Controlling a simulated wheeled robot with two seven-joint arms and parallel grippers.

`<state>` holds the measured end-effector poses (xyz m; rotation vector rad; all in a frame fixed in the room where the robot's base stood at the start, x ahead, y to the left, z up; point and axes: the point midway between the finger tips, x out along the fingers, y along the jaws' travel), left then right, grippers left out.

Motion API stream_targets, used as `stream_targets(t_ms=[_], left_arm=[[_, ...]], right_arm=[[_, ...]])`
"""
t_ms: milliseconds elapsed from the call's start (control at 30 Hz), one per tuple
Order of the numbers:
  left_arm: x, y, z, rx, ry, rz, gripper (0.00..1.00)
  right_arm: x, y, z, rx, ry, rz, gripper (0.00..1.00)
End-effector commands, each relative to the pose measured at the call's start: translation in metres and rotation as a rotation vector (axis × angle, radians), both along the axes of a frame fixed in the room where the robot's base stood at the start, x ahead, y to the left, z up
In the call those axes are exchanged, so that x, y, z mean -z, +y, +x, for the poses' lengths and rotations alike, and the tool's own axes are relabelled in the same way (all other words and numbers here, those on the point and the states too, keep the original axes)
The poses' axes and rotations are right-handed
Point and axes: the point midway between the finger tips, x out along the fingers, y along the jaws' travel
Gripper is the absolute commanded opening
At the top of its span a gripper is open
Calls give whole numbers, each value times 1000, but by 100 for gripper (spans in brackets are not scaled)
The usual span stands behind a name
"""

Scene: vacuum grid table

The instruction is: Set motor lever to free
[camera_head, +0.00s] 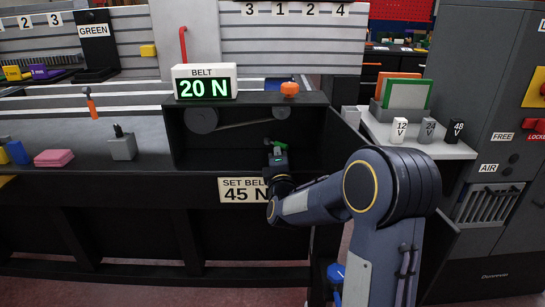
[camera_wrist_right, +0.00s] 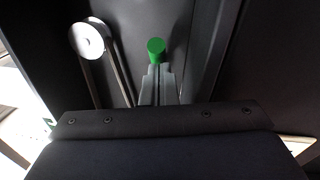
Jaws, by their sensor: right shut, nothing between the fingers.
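A green round knob (camera_head: 277,145) shows inside the open black belt housing (camera_head: 181,150). In the right wrist view the green knob (camera_wrist_right: 156,46) sits just beyond the fingertips of my right gripper (camera_wrist_right: 158,75). The fingers are shut with nothing between them. I cannot tell whether they touch the knob. In the head view my right gripper (camera_head: 277,155) reaches into the housing, and its wrist hides what lies behind and below. No label names the motor lever, so I cannot tell whether the green knob belongs to it. My left gripper is not in view.
A belt runs over grey pulleys (camera_head: 201,120) in the housing. An orange knob (camera_head: 289,90) and a display reading 20 N (camera_head: 205,88) are on top. A sign (camera_head: 242,190) reads 45 N. FREE (camera_head: 502,136) and LOCKED labels are on the right cabinet.

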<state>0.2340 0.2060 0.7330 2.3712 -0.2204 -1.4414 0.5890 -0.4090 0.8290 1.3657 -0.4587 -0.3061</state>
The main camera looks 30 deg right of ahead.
Motion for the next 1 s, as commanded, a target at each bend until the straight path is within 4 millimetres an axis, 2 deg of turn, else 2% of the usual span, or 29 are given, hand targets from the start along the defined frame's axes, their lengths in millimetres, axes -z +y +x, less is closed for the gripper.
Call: stream_targets(t_ms=[400, 1000], left_arm=[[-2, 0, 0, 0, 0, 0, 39], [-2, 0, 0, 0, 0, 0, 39]], right_arm=[[-1, -13, -1, 1, -1, -2, 0], [0, -15, 0, 2, -2, -2, 0]])
